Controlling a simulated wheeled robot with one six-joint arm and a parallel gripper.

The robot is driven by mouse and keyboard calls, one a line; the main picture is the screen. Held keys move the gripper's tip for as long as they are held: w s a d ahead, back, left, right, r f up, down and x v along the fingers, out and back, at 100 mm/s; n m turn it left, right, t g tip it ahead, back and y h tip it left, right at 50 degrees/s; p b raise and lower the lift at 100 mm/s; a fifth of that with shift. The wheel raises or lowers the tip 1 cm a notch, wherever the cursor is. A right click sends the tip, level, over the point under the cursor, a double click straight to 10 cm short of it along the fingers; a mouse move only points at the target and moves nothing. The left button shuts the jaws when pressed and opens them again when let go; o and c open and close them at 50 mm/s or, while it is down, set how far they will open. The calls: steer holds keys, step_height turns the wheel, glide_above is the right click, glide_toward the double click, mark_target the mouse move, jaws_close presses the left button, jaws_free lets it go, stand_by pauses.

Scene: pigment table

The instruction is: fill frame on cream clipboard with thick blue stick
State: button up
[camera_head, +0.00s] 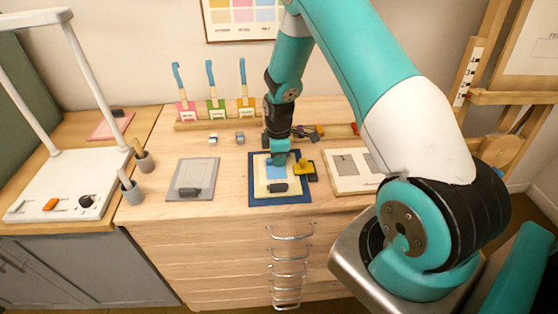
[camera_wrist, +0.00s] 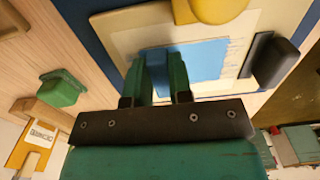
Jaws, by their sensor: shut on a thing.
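The cream clipboard (camera_head: 262,184) lies on a dark blue mat (camera_head: 253,196) on the wooden counter, with its dark clip (camera_head: 278,187) toward the front. A light blue filled patch (camera_head: 271,173) covers part of its paper; the patch also shows in the wrist view (camera_wrist: 205,60). My gripper (camera_head: 277,158) is above the clipboard, pointing down. In the wrist view my gripper (camera_wrist: 159,72) is shut on a dark blue stick (camera_wrist: 157,66), mostly hidden between the fingers. The stick's tip is at the patch; I cannot tell whether it touches. Part of the frame is hidden behind the fingers.
A yellow object (camera_head: 304,167) sits at the clipboard's right edge. A grey clipboard (camera_head: 209,177) lies left and a cream board (camera_head: 336,183) lies right. Small blocks (camera_head: 240,138) and a rack of blue-handled tools (camera_head: 213,108) stand behind.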

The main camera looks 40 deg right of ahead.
step_height(320, 180, up, 7)
steer(key=p, duration=0.5)
steer(key=shift+r, duration=0.15)
steer(key=shift+a, duration=0.1)
stand_by(0.4)
